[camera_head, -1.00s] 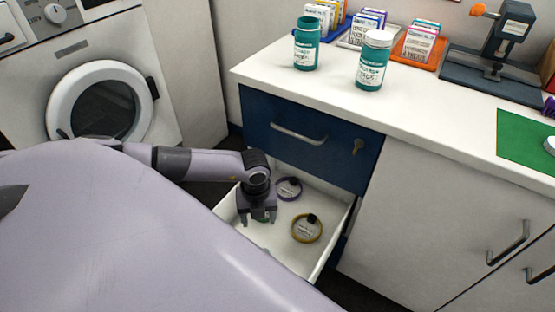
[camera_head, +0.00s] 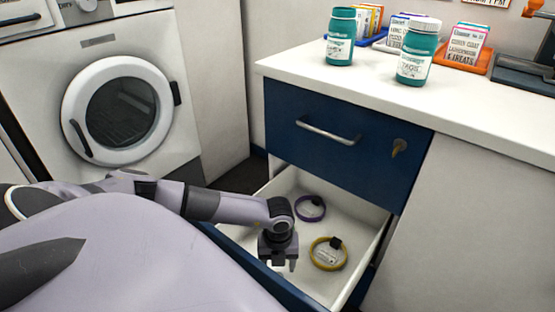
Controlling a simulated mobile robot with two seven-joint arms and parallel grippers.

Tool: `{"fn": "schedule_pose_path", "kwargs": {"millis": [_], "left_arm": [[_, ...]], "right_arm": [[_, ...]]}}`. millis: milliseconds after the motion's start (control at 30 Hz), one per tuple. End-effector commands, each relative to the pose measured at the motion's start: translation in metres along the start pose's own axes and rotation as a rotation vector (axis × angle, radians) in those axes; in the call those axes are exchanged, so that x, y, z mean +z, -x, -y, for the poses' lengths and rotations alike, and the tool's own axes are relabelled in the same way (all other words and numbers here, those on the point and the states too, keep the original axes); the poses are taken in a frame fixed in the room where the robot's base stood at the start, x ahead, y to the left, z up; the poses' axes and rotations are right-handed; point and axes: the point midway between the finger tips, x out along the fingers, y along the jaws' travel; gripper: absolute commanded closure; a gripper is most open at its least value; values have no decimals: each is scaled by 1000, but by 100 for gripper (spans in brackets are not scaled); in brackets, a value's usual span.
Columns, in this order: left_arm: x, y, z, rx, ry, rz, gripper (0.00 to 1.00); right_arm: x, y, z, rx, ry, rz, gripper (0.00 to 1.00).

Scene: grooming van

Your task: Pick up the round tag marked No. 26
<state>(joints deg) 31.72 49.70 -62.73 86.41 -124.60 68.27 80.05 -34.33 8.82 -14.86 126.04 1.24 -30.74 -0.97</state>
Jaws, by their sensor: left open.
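No round tag with a readable No. 26 shows in the head view. My left gripper (camera_head: 279,264) is open and points down inside the open white drawer (camera_head: 343,206). A purple ring (camera_head: 311,207) with a small label lies on the drawer floor behind it. A yellow ring (camera_head: 328,254) with a black clasp and a label lies to its right, apart from the fingers. The labels are too small to read. The floor directly under my left gripper is partly hidden by it. My right gripper is not in view.
A washing machine (camera_head: 122,112) stands at left.

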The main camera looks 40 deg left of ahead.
Motion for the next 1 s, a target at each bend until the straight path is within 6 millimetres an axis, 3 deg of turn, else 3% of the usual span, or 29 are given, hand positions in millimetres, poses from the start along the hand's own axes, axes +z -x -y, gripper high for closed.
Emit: {"fn": "schedule_pose_path", "kwargs": {"millis": [267, 533, 700, 733, 1000], "left_arm": [[-3, -42, -2, 1, 0, -1, 37], [-3, -45, -2, 1, -1, 1, 37], [-3, -45, -2, 1, -1, 0, 92], [-3, -45, -2, 1, -1, 0, 96], [-3, -45, -2, 1, -1, 0, 96]], "right_arm": [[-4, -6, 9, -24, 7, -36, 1], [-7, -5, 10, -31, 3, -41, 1], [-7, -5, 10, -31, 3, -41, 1], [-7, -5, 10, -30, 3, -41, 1], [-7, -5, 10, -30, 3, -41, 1]]}}
